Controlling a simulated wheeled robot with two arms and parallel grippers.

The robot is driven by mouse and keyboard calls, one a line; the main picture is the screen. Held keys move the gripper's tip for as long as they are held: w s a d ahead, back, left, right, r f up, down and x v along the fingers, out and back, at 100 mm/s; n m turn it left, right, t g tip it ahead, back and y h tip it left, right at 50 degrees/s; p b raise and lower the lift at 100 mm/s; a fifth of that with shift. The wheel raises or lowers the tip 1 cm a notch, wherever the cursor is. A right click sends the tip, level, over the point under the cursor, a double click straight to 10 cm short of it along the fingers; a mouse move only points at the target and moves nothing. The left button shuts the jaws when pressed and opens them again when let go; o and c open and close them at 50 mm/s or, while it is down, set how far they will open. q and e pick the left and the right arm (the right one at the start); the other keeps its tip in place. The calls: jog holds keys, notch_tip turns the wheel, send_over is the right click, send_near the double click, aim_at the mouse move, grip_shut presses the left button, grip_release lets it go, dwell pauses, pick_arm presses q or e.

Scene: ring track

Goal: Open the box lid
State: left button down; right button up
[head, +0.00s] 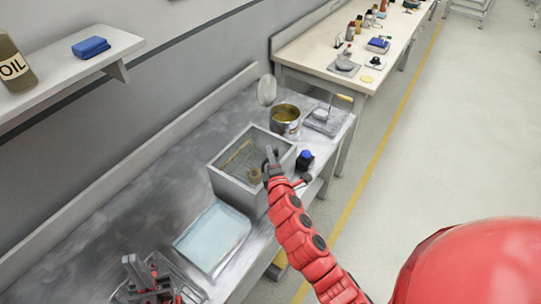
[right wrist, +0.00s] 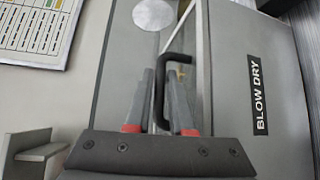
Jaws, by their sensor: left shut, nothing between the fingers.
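The grey box (head: 234,184) stands on the metal workbench, and its inside shows through the top. In the right wrist view the box face (right wrist: 258,50) reads "BLOW DRY", beside a clear lid panel (right wrist: 198,25) with a black handle (right wrist: 176,58). The lid looks down, though its edge is hard to make out. My right gripper (head: 271,158) is at the box's right edge. In the right wrist view its fingers (right wrist: 164,85) lie on either side of the handle; whether they press it is unclear. My left gripper (head: 141,274) is shut and empty at the lower left.
A tray of pale blue liquid (head: 213,237) lies in front of the box. A metal pot (head: 285,121) and a small blue-capped bottle (head: 305,160) stand behind and right of it. A shelf (head: 80,68) juts from the wall. The floor at right is clear.

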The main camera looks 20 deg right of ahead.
grip_shut()
dwell(1.1)
